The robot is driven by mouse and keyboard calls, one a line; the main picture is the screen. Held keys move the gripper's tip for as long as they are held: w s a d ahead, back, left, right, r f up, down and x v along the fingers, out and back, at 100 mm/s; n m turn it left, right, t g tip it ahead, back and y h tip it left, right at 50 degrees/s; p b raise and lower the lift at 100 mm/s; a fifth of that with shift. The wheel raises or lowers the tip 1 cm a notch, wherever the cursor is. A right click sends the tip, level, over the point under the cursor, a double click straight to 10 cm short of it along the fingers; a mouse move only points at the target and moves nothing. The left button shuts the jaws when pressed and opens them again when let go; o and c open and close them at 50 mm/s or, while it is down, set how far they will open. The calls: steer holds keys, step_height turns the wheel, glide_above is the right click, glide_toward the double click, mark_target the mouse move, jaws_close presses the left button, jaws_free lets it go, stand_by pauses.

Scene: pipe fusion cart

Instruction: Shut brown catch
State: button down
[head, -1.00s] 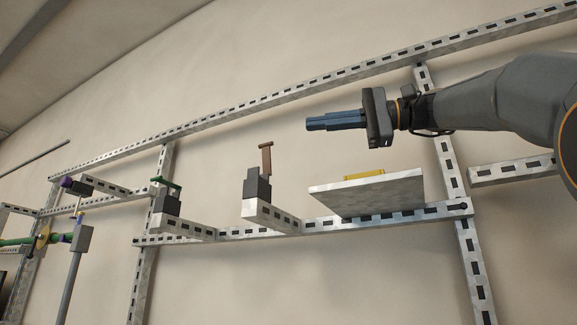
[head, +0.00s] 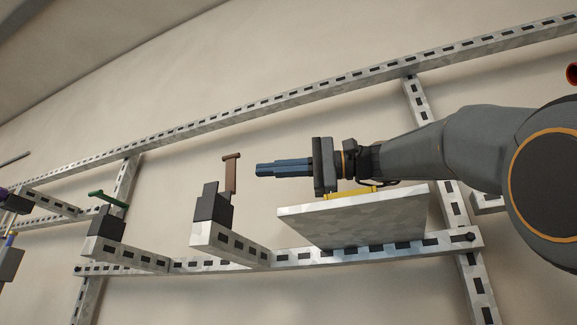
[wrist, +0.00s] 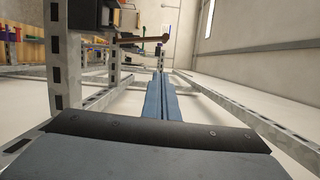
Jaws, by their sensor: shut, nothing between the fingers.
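The brown catch (head: 231,174) stands up from a dark block (head: 213,206) on the end of a metal arm, with a short crosspiece at its top. My gripper (head: 258,170) is shut and empty, its blue fingers pointing left at the catch. In the head view a small gap shows between the fingertips and the catch. In the wrist view the brown catch (wrist: 142,38) lies across the top, just beyond and left of the shut fingers (wrist: 160,90).
A green catch (head: 108,198) on a similar dark block stands further left. A pale shelf plate (head: 350,215) with a yellow item (head: 350,192) lies below my gripper. Slotted rails (head: 250,105) run behind and above. Open space lies above the catches.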

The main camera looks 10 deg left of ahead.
mark_target(230, 174)
steer(key=s+a+p, duration=0.2)
steer(key=s+a, duration=0.1)
steer(key=a, duration=0.1)
steer(key=shift+s, duration=0.35)
steer(key=shift+s, duration=0.15)
